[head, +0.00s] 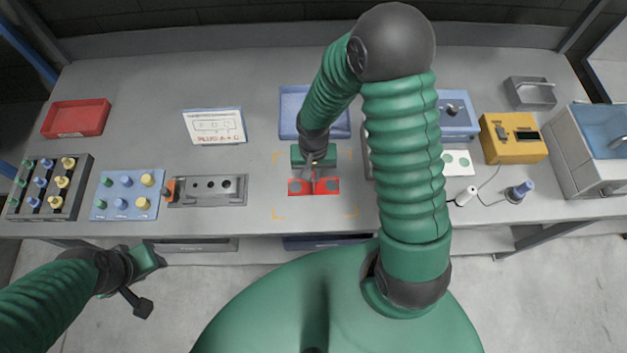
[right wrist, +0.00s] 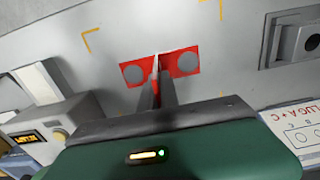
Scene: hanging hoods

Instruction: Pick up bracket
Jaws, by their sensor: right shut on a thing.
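The bracket (head: 328,186) is a red plate with two grey round spots and an upright rib in its middle. It is inside the yellow corner marks on the grey bench, and I cannot tell if it touches the bench. My right gripper (head: 313,176) comes down over it with its fingers shut on the rib. In the right wrist view the bracket (right wrist: 186,63) shows on both sides of the fingers (right wrist: 158,75), which hide part of its middle. My left gripper (head: 143,280) hangs in front of the bench at the lower left, away from the bracket. Its opening is unclear.
Left of the bracket are a grey fixture (head: 207,190), a blue peg board (head: 127,195), a dark peg rack (head: 50,187) and a red bin (head: 76,118). A blue tray (head: 290,103) lies behind. A yellow box (head: 513,138) stands right. Bench beside the bracket is clear.

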